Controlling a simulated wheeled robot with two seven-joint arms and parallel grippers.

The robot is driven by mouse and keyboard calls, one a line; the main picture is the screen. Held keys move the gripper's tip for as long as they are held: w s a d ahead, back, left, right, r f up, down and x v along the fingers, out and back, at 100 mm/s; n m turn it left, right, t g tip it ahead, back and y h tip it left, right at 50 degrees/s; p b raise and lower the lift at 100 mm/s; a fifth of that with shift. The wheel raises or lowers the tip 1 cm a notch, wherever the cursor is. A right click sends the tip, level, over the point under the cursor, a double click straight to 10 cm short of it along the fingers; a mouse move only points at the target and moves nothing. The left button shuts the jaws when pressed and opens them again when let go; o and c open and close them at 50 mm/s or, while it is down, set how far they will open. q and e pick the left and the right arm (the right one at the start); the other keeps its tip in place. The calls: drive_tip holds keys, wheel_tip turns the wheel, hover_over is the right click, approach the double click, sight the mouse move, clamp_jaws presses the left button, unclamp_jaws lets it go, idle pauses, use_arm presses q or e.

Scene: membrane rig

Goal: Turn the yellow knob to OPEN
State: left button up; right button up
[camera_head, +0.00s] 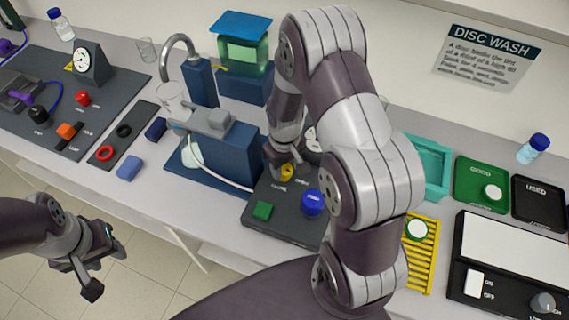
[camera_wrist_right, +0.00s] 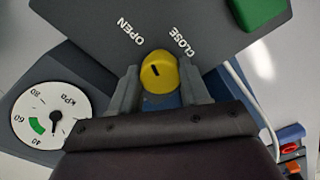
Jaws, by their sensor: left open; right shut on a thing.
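The yellow knob (camera_wrist_right: 158,71) sits on a dark grey panel between the printed words OPEN and CLOSE. It has a short dark mark on its face; I cannot tell for sure which word the mark points to. My right gripper (camera_wrist_right: 160,84) has one finger on each side of the knob and is shut on it. In the head view the knob (camera_head: 286,170) is partly hidden by my right gripper (camera_head: 281,160). My left gripper (camera_head: 107,270) is open and empty, out over the floor in front of the table.
A pressure gauge (camera_wrist_right: 46,115) stands beside the panel. A green button (camera_head: 263,210) and a blue knob (camera_head: 313,202) are on the panel in front of the yellow knob. A blue pump-like block (camera_head: 228,150) is to the left, and a yellow rack (camera_head: 424,262) to the right.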

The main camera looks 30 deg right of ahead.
sight(285, 168)
drive_tip(key=shift+w+r+n, duration=0.1)
drive_tip(key=shift+n, duration=1.8)
drive_tip(key=o, duration=1.1)
drive_tip(key=shift+c, duration=0.2)
drive_tip(key=shift+r, duration=0.3)
wheel_tip(285, 168, up, 12)
drive_tip(key=b, duration=0.1)
